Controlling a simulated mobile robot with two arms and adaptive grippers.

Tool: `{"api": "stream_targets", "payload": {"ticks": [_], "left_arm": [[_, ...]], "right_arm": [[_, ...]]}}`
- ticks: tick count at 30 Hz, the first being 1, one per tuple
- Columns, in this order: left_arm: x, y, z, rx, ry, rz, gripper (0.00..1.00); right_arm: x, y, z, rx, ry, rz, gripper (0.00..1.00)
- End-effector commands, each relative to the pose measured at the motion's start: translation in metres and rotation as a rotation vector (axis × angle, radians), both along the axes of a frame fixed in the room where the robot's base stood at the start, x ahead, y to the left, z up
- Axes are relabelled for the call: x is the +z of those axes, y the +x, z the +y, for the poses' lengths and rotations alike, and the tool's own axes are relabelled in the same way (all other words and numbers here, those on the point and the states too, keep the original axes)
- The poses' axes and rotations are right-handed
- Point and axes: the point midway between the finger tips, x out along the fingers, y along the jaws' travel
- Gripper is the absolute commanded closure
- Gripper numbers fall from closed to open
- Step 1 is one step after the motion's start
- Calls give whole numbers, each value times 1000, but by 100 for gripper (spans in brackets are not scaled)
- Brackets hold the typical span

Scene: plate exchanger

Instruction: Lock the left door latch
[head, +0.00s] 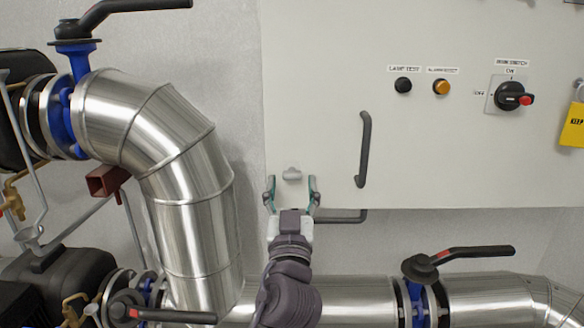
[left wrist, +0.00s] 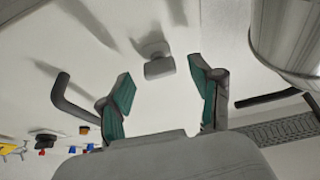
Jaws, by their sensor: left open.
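The latch (head: 291,173) is a small light-grey knob on the pale cabinet door (head: 330,90), low on its left part. It also shows in the left wrist view (left wrist: 158,66), with a shadow beside it. My left gripper (head: 291,186) is open, its two green-padded fingers spread to the left and right of the latch in the head view. In the left wrist view the fingers (left wrist: 163,80) stand apart with nothing between the pads, and the latch shows just beyond the gap. I cannot tell the exact distance to it. My right gripper is not in view.
A dark door handle (head: 364,150) stands out right of the latch. A black lamp-test button (head: 403,85), orange button (head: 441,87) and rotary switch (head: 511,96) sit further right. A large metal pipe (head: 190,170) bends close on the left. Valve levers (head: 475,254) jut out below.

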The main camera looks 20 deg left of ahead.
Motion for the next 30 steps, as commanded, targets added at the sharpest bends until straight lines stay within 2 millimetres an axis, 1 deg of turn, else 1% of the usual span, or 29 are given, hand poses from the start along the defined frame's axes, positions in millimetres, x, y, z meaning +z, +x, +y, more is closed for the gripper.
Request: {"api": "stream_targets", "payload": {"ticks": [1,6,14,15,17,18,25,26,30], "left_arm": [[5,6,2,1,3,1,35],[7,15,4,0,0,0,35],[6,17,5,0,0,1,35],[6,16,5,0,0,1,37],[6,16,5,0,0,1,47],[6,16,5,0,0,1,54],[6,16,5,0,0,1,92],[6,16,5,0,0,1,95],[6,16,5,0,5,2,95]], "right_arm": [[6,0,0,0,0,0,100],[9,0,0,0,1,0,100],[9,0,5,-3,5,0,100],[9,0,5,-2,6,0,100],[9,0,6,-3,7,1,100],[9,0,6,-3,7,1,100],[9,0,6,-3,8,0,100],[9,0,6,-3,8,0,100],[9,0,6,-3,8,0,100]]}}
